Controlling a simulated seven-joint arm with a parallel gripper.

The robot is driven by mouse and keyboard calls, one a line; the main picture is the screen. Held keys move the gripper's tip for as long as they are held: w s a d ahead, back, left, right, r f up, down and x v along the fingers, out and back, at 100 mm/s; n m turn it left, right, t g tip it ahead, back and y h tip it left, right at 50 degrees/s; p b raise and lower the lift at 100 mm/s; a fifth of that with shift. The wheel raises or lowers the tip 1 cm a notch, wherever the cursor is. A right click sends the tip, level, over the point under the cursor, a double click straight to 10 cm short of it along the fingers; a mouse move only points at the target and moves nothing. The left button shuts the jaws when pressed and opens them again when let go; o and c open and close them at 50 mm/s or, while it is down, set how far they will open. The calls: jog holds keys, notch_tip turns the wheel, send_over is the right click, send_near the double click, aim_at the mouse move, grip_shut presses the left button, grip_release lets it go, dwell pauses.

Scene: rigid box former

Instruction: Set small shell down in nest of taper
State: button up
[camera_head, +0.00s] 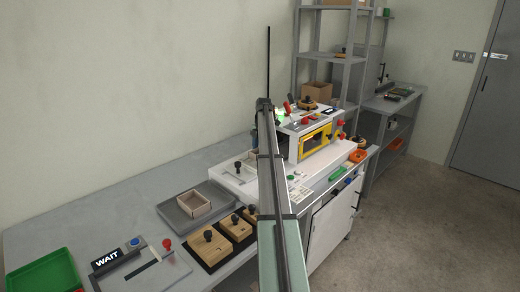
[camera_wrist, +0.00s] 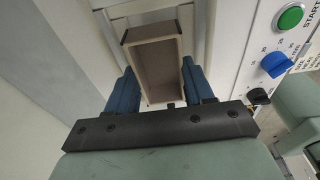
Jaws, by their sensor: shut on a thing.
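My gripper's blue fingers show in the wrist view (camera_wrist: 157,88), one on each side of a small open box shell (camera_wrist: 155,65). The gripper is shut on this shell, whose open inside shows between the fingers. Dark strips mark its far corners. In the head view my arm hides the gripper and the held shell. The machine that seems to be the taper has a white body (camera_head: 235,177) and a yellow-framed window (camera_head: 316,139). I cannot make out its nest, nor whether the shell touches it.
Another pale box shell (camera_head: 196,206) lies in a grey tray (camera_head: 172,213) on the bench. Several wooden blocks with black knobs (camera_head: 210,246), a WAIT sign (camera_head: 107,258) and a green tray (camera_head: 43,277) stand nearby. A green START button (camera_wrist: 290,17) and blue dial (camera_wrist: 277,65) are close to the gripper's right.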

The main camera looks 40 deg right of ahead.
jog(key=shift+f, duration=0.6)
jog(key=o, duration=1)
jog(key=shift+r, duration=0.15)
notch_tip(320, 180, up, 8)
jog(key=shift+d+r, duration=0.25)
jog(key=shift+d, duration=0.2)
